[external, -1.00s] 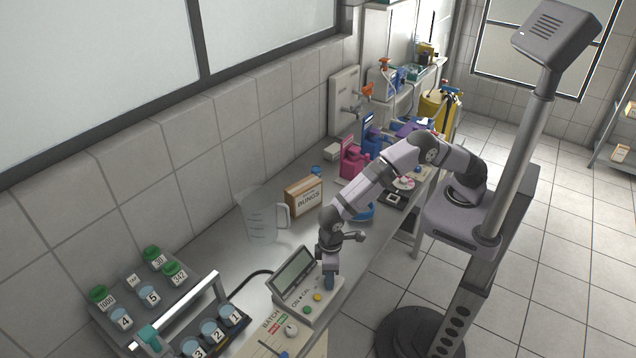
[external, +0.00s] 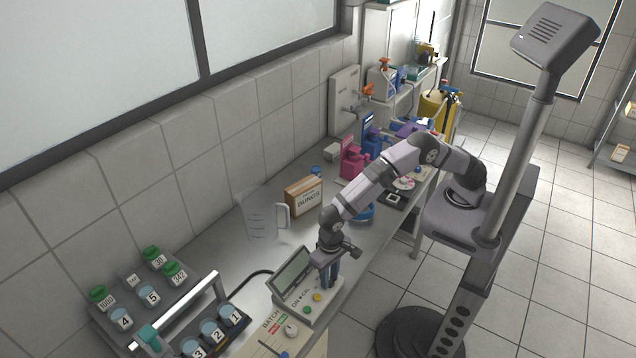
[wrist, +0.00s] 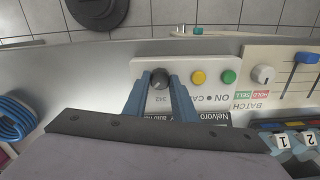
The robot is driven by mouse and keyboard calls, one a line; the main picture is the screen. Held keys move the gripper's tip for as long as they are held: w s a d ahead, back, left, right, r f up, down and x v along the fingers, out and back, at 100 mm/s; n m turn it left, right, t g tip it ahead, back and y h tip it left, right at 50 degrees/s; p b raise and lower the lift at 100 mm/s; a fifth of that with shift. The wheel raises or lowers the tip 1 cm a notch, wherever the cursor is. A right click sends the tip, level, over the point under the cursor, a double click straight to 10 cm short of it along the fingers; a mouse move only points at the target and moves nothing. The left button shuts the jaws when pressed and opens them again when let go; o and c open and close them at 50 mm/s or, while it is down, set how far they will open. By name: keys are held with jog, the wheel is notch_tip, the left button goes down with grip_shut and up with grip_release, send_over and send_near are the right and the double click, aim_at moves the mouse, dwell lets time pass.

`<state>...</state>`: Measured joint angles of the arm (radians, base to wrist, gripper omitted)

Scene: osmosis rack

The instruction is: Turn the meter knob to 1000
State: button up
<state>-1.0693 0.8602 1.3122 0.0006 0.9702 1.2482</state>
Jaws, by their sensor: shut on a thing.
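The meter is a pale box with a tilted grey screen (external: 293,273), standing on the bench below my wrist in the external view. Its dark round knob (wrist: 161,77) shows in the wrist view between the tips of my blue fingers. My gripper (external: 329,284) points down over the meter's right end and is shut on the knob. The fingers hide the knob in the external view. A yellow button (wrist: 198,77) and a green button (wrist: 228,76) sit beside the knob.
A batch panel with a white knob (wrist: 263,74) and a blue slider (wrist: 306,58) stands beside the meter. A rack (external: 215,287) with numbered containers is at the lower left. A clear jug (external: 261,222) and a bungs box (external: 304,195) stand behind the meter.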

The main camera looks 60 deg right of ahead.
jog(key=shift+w+a+r+m, duration=0.1)
jog(key=shift+r+m, duration=0.05)
jog(key=shift+m, duration=0.15)
jog(key=o, duration=1)
jog(key=shift+o, duration=0.2)
jog(key=shift+r+b, duration=1.15)
jog(key=shift+r, duration=2.5)
